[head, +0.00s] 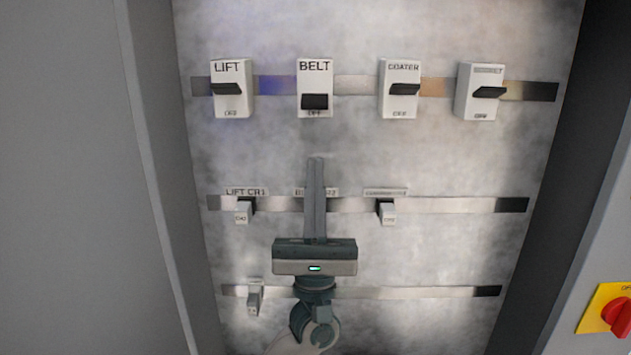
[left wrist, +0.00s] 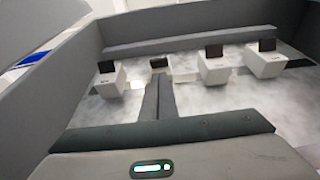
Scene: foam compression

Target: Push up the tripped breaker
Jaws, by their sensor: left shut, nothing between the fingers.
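The upper rail of the panel carries the LIFT breaker (head: 232,106), the BELT breaker (head: 315,80), the COATER breaker (head: 399,73) and a fourth breaker (head: 478,105) whose label is blurred. The black lever of the BELT breaker sits lower than the other levers. My left gripper (head: 316,160) is shut and empty, its fingers pointing up, with the tips below the BELT breaker and apart from it in the picture. In the left wrist view the shut fingers (left wrist: 158,82) point at the BELT breaker (left wrist: 159,63), partly covering it. My right gripper is not in view.
A middle rail (head: 455,205) holds small relays, including LIFT CR1 (head: 243,212) and one right of my fingers (head: 387,213). My gripper hides the one behind it. A lower rail (head: 420,293) holds a small block (head: 254,297). A red knob (head: 618,316) is at far right.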

